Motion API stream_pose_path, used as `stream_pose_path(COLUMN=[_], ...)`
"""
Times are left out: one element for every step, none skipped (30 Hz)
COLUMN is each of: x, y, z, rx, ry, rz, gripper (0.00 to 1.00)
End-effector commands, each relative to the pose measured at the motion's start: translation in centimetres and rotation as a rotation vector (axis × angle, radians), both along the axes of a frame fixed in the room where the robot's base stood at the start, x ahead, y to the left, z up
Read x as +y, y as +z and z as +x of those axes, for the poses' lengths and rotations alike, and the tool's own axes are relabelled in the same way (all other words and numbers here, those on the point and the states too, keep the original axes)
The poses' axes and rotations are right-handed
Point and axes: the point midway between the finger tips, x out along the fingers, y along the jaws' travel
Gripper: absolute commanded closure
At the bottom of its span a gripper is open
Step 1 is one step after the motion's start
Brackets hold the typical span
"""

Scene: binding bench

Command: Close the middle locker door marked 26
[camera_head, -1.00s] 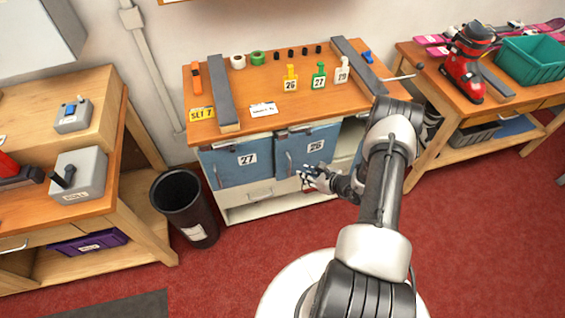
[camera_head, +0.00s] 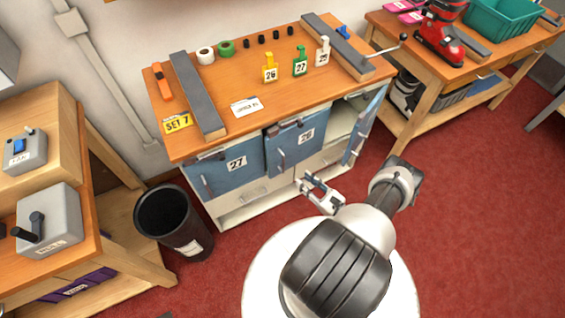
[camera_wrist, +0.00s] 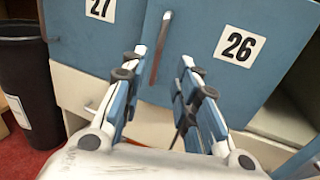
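The middle door marked 26 (camera_head: 297,141) is blue with a bar handle on its left side. It looks slightly ajar, its left edge standing a little forward. In the wrist view door 26 (camera_wrist: 208,62) fills the upper middle, and its handle (camera_wrist: 160,48) shows between and beyond the fingertips. My gripper (camera_head: 309,181) is open and empty, in front of and below this door and apart from it. Its two fingers also show in the wrist view (camera_wrist: 163,68), pointing at the door.
Door 27 (camera_head: 226,168) on the left looks shut. The right-hand door (camera_head: 365,128) stands swung open, showing a pale compartment. A black bin (camera_head: 174,222) stands left of the lockers. Red floor (camera_head: 450,215) is free at the right.

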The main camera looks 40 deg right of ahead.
Motion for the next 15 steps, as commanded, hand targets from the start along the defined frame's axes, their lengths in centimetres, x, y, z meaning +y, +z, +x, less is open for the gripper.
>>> stream_pose_path(x=[0.3, 0.3, 0.4, 0.4, 0.5, 0.5, 0.5, 0.6, 0.7, 0.7, 0.7, 0.7, 0.7, 0.8, 0.7], y=[-0.1, -0.1, -0.1, -0.1, -0.1, -0.1, -0.1, -0.1, -0.1, -0.1, -0.1, -0.1, -0.1, -0.1, -0.1], z=[1.2, 1.9, 2.8, 3.5, 4.1, 5.0, 5.6, 6.3, 7.1, 7.7, 8.3, 9.0, 9.5, 10.0, 10.5], rx=[0.000, 0.001, 0.001, 0.001, 0.001, 0.001, 0.001, 0.001, 0.000, 0.001, 0.001, 0.001, 0.001, 0.000, 0.001], ry=[0.008, 0.008, 0.008, 0.008, 0.008, 0.008, 0.007, 0.007, 0.007, 0.007, 0.006, 0.006, 0.005, 0.005, 0.003], rz=[0.000, 0.000, 0.000, 0.000, 0.000, -0.001, -0.001, -0.001, -0.001, -0.001, -0.001, -0.001, -0.001, -0.001, -0.001], gripper=[0.72, 0.72, 0.72, 0.72, 0.72, 0.72, 0.72, 0.72, 0.72, 0.72, 0.72, 0.72, 0.72, 0.72, 0.72])
